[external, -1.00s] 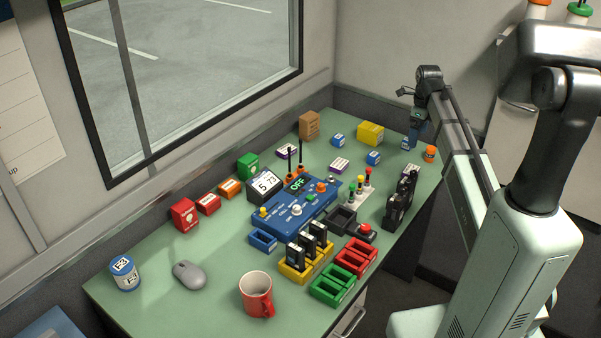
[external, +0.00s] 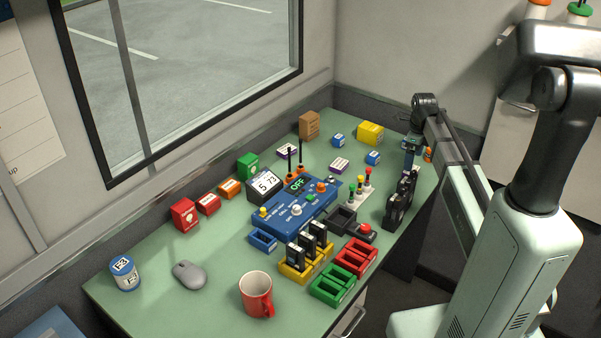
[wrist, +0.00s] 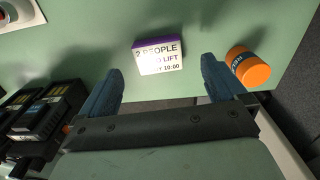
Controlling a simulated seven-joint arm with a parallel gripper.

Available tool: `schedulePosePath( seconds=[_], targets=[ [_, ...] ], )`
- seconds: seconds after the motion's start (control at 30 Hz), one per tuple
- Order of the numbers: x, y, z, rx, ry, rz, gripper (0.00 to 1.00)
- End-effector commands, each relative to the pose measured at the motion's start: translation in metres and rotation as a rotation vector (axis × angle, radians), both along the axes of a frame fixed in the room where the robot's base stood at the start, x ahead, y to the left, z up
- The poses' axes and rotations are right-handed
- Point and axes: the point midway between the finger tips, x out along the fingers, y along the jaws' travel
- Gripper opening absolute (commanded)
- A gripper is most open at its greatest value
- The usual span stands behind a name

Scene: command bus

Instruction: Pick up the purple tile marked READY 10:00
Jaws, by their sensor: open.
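A purple tile (wrist: 158,57) with a white top lies on the green desk in the wrist view. Its print reads 2 PEOPLE, then LIFT, then a last line ending in Y 10:00; the start of the lower lines is unclear. My gripper (wrist: 158,80) is open, with its two blue fingers at either side of the tile's near end and nothing between them touching it. In the external view my gripper (external: 410,158) hangs over the right part of the desk and hides most of that tile. Two other purple tiles (external: 339,165) (external: 287,151) lie farther left.
An orange cylinder with a blue label (wrist: 248,66) stands just right of the right finger. Black radio-like units (wrist: 42,112) stand at the left, also seen in the external view (external: 400,203). The desk edge is close on the right.

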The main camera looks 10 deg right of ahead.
Motion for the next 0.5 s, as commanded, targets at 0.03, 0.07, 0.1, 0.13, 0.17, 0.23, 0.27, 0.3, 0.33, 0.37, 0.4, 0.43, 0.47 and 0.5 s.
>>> schedulePosePath(
  seconds=[0.03,0.07,0.1,0.13,0.17,0.23,0.27,0.3,0.33,0.37,0.4,0.43,0.47,0.5],
  targets=[
    [-0.002,0.0,-0.006,0.0,0.001,0.0,0.98],
    [-0.002,0.0,-0.01,0.001,0.002,0.0,0.98],
    [-0.003,0.001,-0.015,0.0,0.003,0.0,0.98],
    [-0.004,0.001,-0.018,0.0,0.003,0.0,0.98],
    [-0.004,0.001,-0.022,0.001,0.002,0.0,0.98],
    [-0.004,0.001,-0.031,0.0,0.001,0.0,0.98],
    [-0.004,0.001,-0.034,0.0,0.003,0.0,0.98],
    [-0.003,0.001,-0.037,0.0,0.001,0.0,0.98],
    [-0.003,0.001,-0.039,0.0,0.001,0.001,0.98],
    [-0.003,0.001,-0.04,-0.001,0.001,0.001,0.98],
    [-0.003,0.001,-0.042,0.0,0.0,0.001,0.98],
    [-0.003,0.001,-0.042,-0.001,-0.001,0.001,0.98],
    [-0.003,0.001,-0.042,-0.001,-0.001,0.001,0.98],
    [-0.003,0.001,-0.042,-0.001,-0.001,0.001,0.98]
  ],
)
